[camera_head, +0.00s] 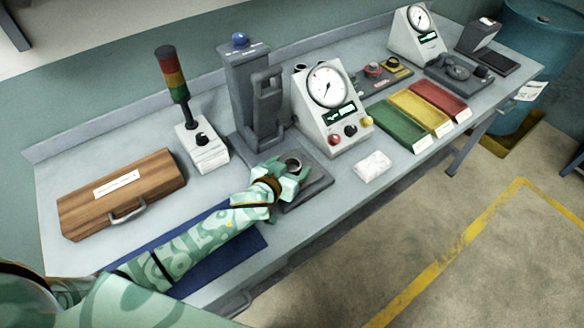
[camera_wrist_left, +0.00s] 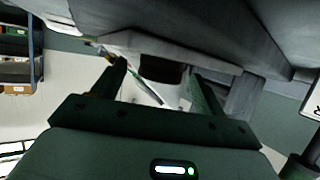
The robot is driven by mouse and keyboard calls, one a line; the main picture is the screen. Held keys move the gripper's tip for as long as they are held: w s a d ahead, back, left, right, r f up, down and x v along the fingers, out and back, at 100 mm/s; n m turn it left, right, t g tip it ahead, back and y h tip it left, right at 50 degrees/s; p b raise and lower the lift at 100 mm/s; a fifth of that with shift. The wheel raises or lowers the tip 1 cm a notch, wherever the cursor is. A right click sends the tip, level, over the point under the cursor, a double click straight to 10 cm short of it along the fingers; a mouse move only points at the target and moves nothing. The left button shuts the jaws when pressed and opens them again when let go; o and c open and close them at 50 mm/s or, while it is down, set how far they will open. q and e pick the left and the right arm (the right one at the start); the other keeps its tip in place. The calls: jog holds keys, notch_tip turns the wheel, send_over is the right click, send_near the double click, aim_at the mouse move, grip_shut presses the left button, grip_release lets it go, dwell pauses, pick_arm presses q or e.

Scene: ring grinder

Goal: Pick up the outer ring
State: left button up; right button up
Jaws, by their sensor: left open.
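The outer ring (camera_head: 293,163) looks like a small dark grey round part at the base of the grey press-like stand (camera_head: 250,95). My left gripper (camera_head: 287,176) is at the ring, low over the stand's base plate (camera_head: 316,184). In the left wrist view, the two fingers of my left gripper (camera_wrist_left: 158,82) are apart. A dark round part (camera_wrist_left: 162,70), likely the ring, shows between and beyond them. I cannot tell whether the fingers touch it. My right gripper is not in view.
Left of the stand are a signal lamp (camera_head: 201,146) and a wooden case (camera_head: 122,192). To the right are a gauge box (camera_head: 328,110), a white packet (camera_head: 373,166) and green, yellow and red trays (camera_head: 400,126). A blue mat (camera_head: 222,256) lies under my left arm.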

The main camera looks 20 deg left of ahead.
aim_at(289, 159)
pick_arm(q)
jog(key=shift+c, duration=1)
jog(key=c, duration=1)
jog(key=shift+r+p, duration=0.3)
jog(key=shift+r, duration=0.25)
notch_tip(289, 159, up, 3)
jog(key=shift+f+p, duration=0.1)
jog(key=shift+p, duration=0.5)
jog(key=s+d+r+p, duration=0.3)
jog(key=s+d+r, duration=0.3)
jog(key=s+r, duration=0.5)
jog(key=a+r+b, duration=0.1)
jog(key=a+b, duration=0.1)
jog(key=a, duration=0.1)
jog(key=w+a+r+n+y+b, duration=0.1)
jog(key=a+r+b, duration=0.1)
jog(key=a, duration=0.2)
jog(key=w+a+r+n+y+b, duration=0.1)
jog(key=a+b, duration=0.1)
jog(key=a, duration=0.1)
jog(key=shift+a+r+b, duration=0.15)
jog(key=shift+a+b, duration=0.25)
